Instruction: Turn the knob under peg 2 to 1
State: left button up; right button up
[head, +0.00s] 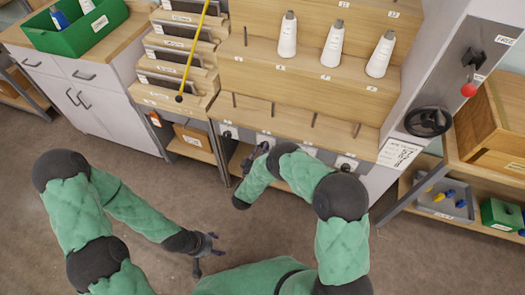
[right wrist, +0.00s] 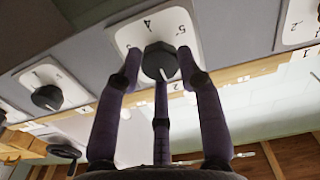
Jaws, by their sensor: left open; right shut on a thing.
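The knob (right wrist: 160,62) is a dark faceted knob with a white pointer line, on a white numbered dial plate (right wrist: 128,36). In the right wrist view its pointer line points down, near the digit 2. My right gripper (right wrist: 160,72) has its fingers around this knob, shut on it; in the head view the gripper (head: 256,154) is at the row of dials and covers much of this knob. Short dark pegs stand on the wooden ledge above the dials, including peg 2 (head: 272,108). My left gripper (head: 207,250) is open and empty, low over the floor.
A neighbouring knob (right wrist: 47,97) sits on its own dial, left in the right wrist view. A black handwheel (head: 428,121) and red-balled lever (head: 468,89) are at the right. The floor (head: 150,195) in front is clear.

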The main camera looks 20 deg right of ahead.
jog(key=shift+w+r, duration=0.1)
jog(key=shift+r, duration=0.1)
jog(key=o, duration=1.1)
jog(key=shift+o, duration=0.2)
jog(key=v, duration=1.2)
jog(key=shift+w+f, duration=0.1)
